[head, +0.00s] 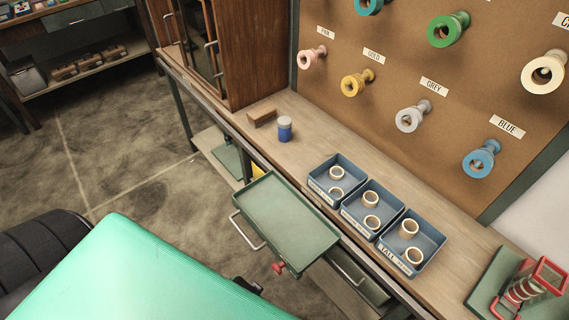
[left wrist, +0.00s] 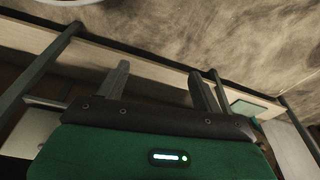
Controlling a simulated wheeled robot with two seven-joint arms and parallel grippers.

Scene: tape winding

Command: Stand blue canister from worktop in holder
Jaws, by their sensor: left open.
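The blue canister (head: 285,132), with a pale grey lid, stands upright on the wooden worktop (head: 335,143), towards the cabinet end. A red frame (head: 548,268) with stacked rings or a coil inside stands on a green base at the bottom right of the head view. I cannot tell whether it is the holder. My left gripper (left wrist: 158,72) shows in the left wrist view with two dark fingers spread apart and nothing between them. The canister is not visible in that view. My right gripper is not in view.
A brown wooden block (head: 262,118) lies just left of the canister. Three blue bins (head: 385,241) with pale rings stand along the worktop. A green drawer or tray (head: 285,215) juts out from the front. Tape spools hang on the pegboard (head: 385,45) behind.

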